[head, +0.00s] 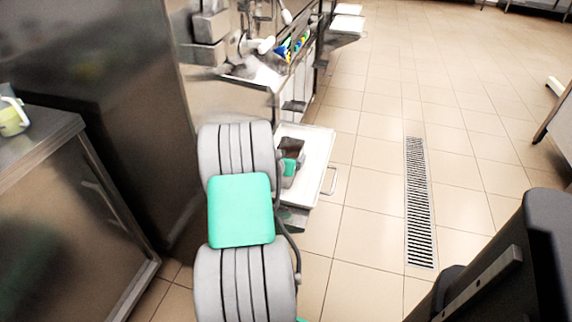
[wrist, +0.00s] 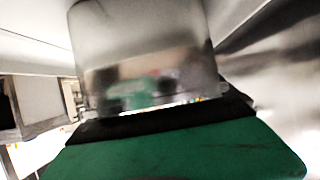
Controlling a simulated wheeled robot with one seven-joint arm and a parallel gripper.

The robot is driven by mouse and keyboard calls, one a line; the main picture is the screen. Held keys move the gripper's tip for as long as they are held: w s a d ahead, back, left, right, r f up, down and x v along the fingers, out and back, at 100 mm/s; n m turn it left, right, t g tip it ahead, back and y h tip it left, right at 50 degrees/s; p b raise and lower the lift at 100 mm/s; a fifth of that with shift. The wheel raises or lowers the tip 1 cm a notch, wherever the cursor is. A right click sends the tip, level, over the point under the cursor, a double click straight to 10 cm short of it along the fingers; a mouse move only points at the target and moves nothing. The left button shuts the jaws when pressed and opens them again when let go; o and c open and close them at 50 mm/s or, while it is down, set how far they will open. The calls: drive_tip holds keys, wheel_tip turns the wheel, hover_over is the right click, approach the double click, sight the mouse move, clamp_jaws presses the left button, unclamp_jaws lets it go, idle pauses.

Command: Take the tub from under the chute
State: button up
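In the head view a small dark-topped tub (head: 292,147) stands over a white tray (head: 318,150) beside the freezer. The green end of my gripper (head: 289,168) is right next to it. The fingertips are not clear in either view, so I cannot tell whether they touch the tub. The chute is not clearly seen.
A steel cabinet (head: 110,90) stands tall on the left, with a lower counter (head: 45,145) in front. A bent handle (head: 331,180) sticks out from the tray's right side. The tiled floor to the right is open, with a drain grate (head: 418,200).

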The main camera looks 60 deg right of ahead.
drive_tip(key=c, duration=1.5)
drive_tip(key=shift+r, duration=0.1)
drive_tip(key=shift+c, duration=0.2)
